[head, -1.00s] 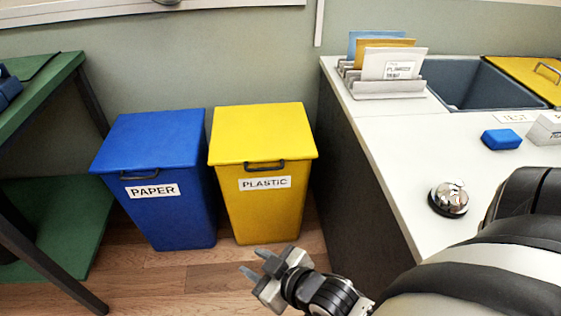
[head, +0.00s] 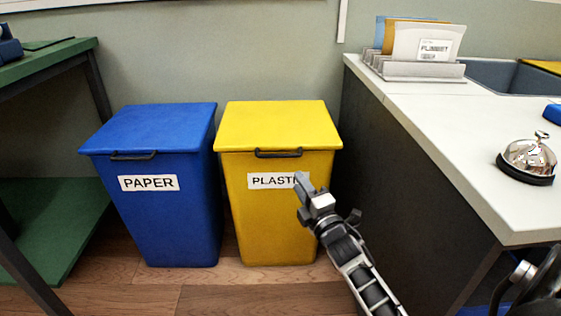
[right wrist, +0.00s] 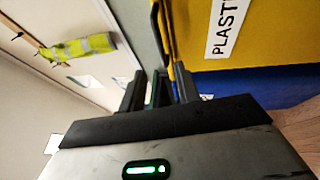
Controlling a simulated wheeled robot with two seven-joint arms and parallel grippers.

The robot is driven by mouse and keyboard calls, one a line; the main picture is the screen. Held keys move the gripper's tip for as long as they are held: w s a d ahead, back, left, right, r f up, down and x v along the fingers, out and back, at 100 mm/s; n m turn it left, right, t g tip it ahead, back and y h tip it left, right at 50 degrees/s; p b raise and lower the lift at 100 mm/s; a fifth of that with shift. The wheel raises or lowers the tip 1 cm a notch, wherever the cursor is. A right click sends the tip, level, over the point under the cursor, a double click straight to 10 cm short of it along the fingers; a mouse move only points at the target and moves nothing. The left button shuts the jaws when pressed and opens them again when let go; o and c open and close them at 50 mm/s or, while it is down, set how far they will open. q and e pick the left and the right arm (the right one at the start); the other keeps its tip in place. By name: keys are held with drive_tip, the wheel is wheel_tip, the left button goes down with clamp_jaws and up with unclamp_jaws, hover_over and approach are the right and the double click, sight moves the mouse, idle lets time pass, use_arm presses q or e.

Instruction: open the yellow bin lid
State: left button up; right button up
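The yellow bin (head: 270,220) stands on the floor with its lid (head: 278,123) closed. A dark handle (head: 278,153) sits at the lid's front edge, above the PLASTIC label (head: 265,181). My right gripper (head: 303,187) is in front of the bin, below and right of the handle, covering the label's right end. In the right wrist view my right gripper (right wrist: 160,90) has its fingers apart with nothing seen held between them. The yellow bin (right wrist: 270,30) and the dark handle (right wrist: 157,28) show beyond the fingers there.
A blue PAPER bin (head: 165,220) stands close on the left. A white-topped counter (head: 430,120) with a bell (head: 527,158) rises on the right. A green table (head: 50,60) is at far left. Wooden floor (head: 240,295) is open in front.

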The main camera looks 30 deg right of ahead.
sight(281, 155)
drive_tip(key=b+x, duration=0.3)
drive_tip(key=x, duration=0.9)
drive_tip(key=shift+f+b, duration=0.1)
drive_tip(key=shift+b, duration=0.25)
drive_tip(key=shift+w, duration=0.2)
use_arm(q)
drive_tip(key=shift+w+d+r+n+t+h, duration=0.2)
drive_tip(key=shift+r+t+h, duration=0.15)
drive_tip(key=shift+r, duration=0.15)
drive_tip(key=shift+w+d+r+n+t+h, duration=0.1)
drive_tip(key=shift+r+n+t+h, duration=0.1)
drive_tip(key=shift+r+t+h, duration=0.25)
use_arm(e)
clamp_jaws()
